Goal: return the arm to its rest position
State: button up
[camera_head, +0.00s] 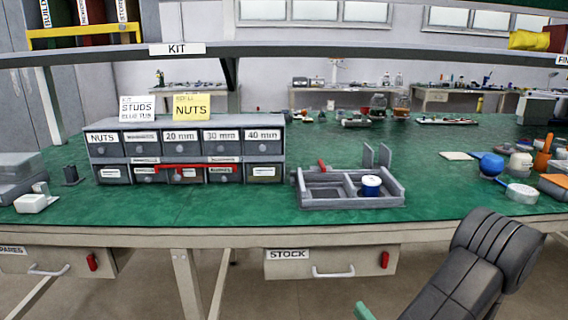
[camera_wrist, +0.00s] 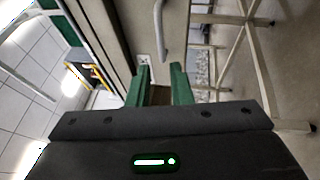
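My gripper (camera_wrist: 159,84) shows in the wrist view with its two green fingers apart. Nothing is held between them. The wrist view is turned on its side and looks past the fingers at the bench front, a drawer handle (camera_wrist: 158,25) and the floor. In the head view my dark grey arm is at the lower right, in front of the bench edge. Only a green tip of my gripper (camera_head: 363,312) shows there, at the bottom edge, below the STOCK drawer (camera_head: 345,256). The rest of the gripper is out of that view.
The green bench (camera_head: 240,218) carries a small-drawer cabinet (camera_head: 130,150) with a red bar across its front. A grey tray (camera_head: 330,203) holds a blue and white round part (camera_head: 371,186). Several tools lie at the right. The front strip of the bench is mostly clear.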

aim_at(335, 274)
jog(key=b+x, duration=0.1)
jog(key=x, duration=0.3)
jog(key=b+x, duration=0.1)
jog(key=x, duration=0.3)
jog(key=b+x, duration=0.1)
jog(key=x, duration=0.4)
jog(key=shift+f, duration=0.3)
jog(key=shift+b, duration=0.6)
jog(key=s+a+r+p+v, duration=0.1)
jog(key=p+v, duration=0.2)
jog(key=v, duration=1.3)
jog(key=a+r+n+g+y+p, duration=0.3)
jog(key=a+n+g+p, duration=0.25)
jog(key=g, duration=0.35)
jog(key=shift+s+d+r+n+g+h+p, duration=0.1)
jog(key=shift+d+r+n+g+h+p, duration=0.6)
jog(key=shift+g+p, duration=0.35)
jog(key=shift+s+d+r+n+g+h+p, duration=0.1)
jog(key=shift+d+r+n+g+h+p, duration=0.45)
jog(key=shift+g+h+p, duration=0.5)
jog(key=shift+s+d+r+n+g+h+p, duration=0.1)
jog(key=shift+d+r+n+g+h+p, duration=0.5)
jog(key=shift+p, duration=0.65)
jog(key=shift+a+r, duration=0.1)
jog(key=shift+a, duration=0.05)
